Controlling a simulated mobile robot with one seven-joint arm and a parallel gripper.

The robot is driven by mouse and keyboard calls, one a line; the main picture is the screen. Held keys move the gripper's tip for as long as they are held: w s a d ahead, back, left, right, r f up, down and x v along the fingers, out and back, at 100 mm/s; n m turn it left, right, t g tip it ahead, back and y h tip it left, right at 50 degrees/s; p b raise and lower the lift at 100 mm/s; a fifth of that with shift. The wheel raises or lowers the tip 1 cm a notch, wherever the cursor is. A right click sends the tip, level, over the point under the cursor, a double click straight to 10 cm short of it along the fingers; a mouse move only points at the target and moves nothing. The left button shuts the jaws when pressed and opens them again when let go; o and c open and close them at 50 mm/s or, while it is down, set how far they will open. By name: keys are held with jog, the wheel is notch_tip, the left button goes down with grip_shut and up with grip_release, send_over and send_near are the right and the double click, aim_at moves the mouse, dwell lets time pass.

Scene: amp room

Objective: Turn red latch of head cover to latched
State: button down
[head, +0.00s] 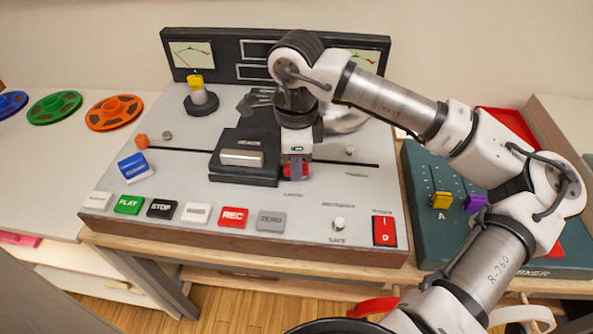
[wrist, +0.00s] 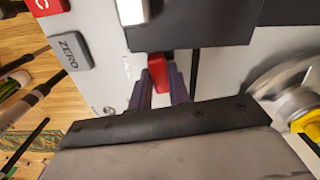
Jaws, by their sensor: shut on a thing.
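The head cover (head: 226,175) is a black block with a pale panel on the tape deck's top; its dark edge also shows in the wrist view (wrist: 190,35). The red latch (wrist: 158,72) sits at the cover's edge, between my two purple-grey fingers. My gripper (head: 296,172) points down at the right end of the cover and is shut on the latch; it also shows in the wrist view (wrist: 160,90). In the head view only bits of red show around the fingers, so the latch's exact angle is hard to tell.
Along the front edge are a green PLAY button (head: 129,205), a red REC button (head: 234,217) and a grey ZERO button (head: 271,221). A red rocker switch (head: 384,231) is at front right. A teal mixer (head: 450,225) stands to the right. Coloured reels (head: 114,112) lie at left.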

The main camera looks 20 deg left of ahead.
jog(key=shift+w+m+b, duration=0.1)
jog(key=shift+m+b, duration=0.5)
jog(key=shift+m, duration=0.2)
jog(key=c, duration=1.3)
grip_release()
notch_tip(320, 180, up, 14)
jog(key=shift+f, duration=0.1)
